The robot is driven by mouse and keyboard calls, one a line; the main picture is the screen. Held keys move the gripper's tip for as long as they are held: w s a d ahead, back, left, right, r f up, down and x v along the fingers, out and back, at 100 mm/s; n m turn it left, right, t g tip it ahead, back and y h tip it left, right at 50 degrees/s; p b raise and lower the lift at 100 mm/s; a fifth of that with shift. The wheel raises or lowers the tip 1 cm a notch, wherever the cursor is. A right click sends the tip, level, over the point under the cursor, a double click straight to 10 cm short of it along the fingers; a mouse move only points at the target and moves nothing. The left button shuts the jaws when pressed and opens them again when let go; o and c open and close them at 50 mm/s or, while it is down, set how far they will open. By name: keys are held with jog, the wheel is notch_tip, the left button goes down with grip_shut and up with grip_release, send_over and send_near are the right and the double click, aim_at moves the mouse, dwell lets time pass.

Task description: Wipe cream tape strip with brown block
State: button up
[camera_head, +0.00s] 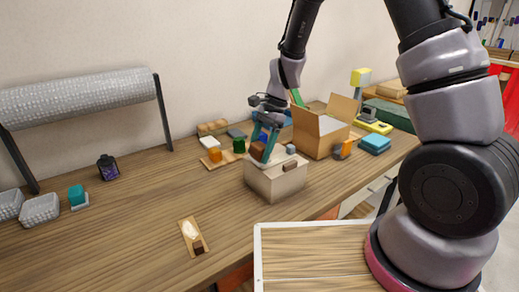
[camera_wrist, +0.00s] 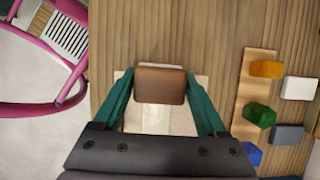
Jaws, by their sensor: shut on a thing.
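My gripper (camera_head: 264,143) is shut on a brown block (camera_head: 257,151), over or at the top of a pale wooden box (camera_head: 275,186). In the wrist view the brown block (camera_wrist: 160,85) sits between the two green fingertips, with the pale box top (camera_wrist: 145,118) beneath it. I cannot tell whether the block touches the box. A small tan board with a whitish patch (camera_head: 190,230) and a dark brown end lies nearer the front of the table. No cream tape strip can be made out for certain; the patch or part of the box top may be it.
A wooden strip with orange (camera_wrist: 267,69), green (camera_wrist: 259,115) and blue blocks lies beside the box, near white and grey blocks. An open cardboard box (camera_head: 318,135) stands right of my gripper. A foil roll (camera_head: 80,98) is at the back left.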

jog(key=shift+f, duration=1)
jog(key=shift+w+d, duration=0.85)
jog(key=shift+d, duration=0.4)
jog(key=shift+w+d, duration=0.85)
jog(key=shift+d, duration=0.4)
jog(key=shift+w+d, duration=0.85)
jog(key=shift+d, duration=0.4)
jog(key=shift+s+a, duration=0.85)
jog(key=shift+a, duration=0.4)
jog(key=shift+s+a, duration=0.85)
jog(key=shift+a, duration=0.4)
jog(key=shift+s+a, duration=0.85)
jog(key=shift+a, duration=0.4)
jog(key=shift+r, duration=0.1)
jog(key=shift+r, duration=2.9)
jog(key=shift+r, duration=1.5)
